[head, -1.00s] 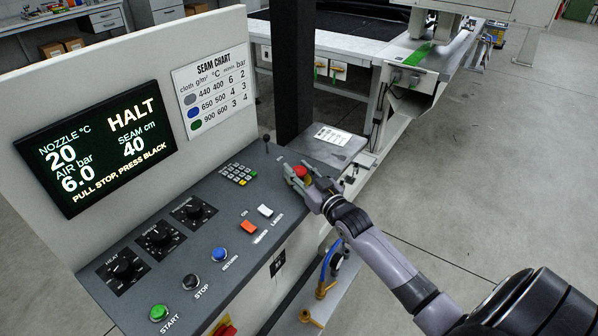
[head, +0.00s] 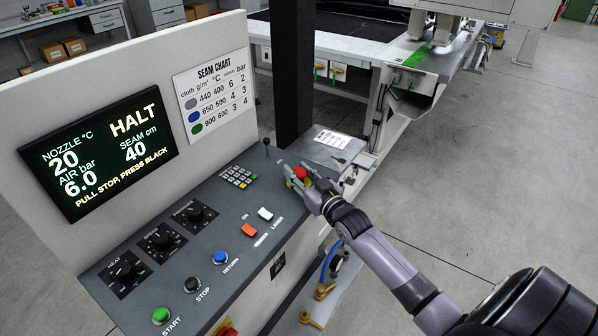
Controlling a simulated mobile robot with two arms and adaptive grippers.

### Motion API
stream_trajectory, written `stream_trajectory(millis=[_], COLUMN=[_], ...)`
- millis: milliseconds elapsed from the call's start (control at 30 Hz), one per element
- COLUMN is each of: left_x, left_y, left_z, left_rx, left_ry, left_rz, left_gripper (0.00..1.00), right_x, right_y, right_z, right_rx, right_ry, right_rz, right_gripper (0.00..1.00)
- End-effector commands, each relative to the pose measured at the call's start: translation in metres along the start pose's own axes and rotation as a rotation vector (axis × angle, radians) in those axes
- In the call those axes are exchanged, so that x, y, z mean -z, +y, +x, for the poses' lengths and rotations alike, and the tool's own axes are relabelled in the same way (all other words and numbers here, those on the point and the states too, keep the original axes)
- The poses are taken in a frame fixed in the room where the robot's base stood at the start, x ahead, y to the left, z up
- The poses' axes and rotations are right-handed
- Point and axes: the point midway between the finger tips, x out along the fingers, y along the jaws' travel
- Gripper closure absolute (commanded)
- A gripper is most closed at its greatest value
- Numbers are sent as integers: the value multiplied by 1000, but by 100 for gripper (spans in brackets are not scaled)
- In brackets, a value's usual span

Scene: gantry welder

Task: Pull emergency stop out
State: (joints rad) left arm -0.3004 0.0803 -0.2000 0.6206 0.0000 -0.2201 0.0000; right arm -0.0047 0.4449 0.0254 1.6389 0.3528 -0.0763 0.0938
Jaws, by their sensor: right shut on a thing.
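The red emergency stop button (head: 300,173) sits at the far right end of the grey sloped control panel, with a bit of yellow below it. My right gripper (head: 299,175) reaches in from the right with its fingers on both sides of the red head and is shut on it. The fingers hide part of the button. The screen (head: 98,151) reads HALT and "PULL STOP, PRESS BLACK". My left gripper is not in view.
The panel carries a green START button (head: 161,315), a black STOP button (head: 191,284), a blue RETURN button (head: 220,257), rockers, knobs, a keypad (head: 238,177) and a small lever (head: 266,143). A black post (head: 293,75) stands behind. Open floor lies right.

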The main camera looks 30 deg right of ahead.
Motion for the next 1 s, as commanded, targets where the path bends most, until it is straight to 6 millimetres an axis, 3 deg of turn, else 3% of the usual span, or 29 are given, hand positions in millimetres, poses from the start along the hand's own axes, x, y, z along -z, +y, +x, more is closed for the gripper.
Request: stream_trajectory(millis=[200, 233, 533, 867, 1000], left_x=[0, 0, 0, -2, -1], left_y=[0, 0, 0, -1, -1], left_z=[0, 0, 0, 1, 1], left_rx=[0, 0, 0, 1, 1], left_ry=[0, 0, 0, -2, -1], left_rz=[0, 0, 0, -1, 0], left_gripper=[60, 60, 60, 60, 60], right_x=[6, 6, 6, 3, 2], right_y=[0, 0, 0, 0, 0], right_z=[1, 1, 1, -1, -11], right_rx=[1, 1, 1, 1, 1], right_ry=[14, 15, 14, 9, 7], right_rz=[1, 1, 0, -1, 0], right_gripper=[100, 66, 46, 44, 44])
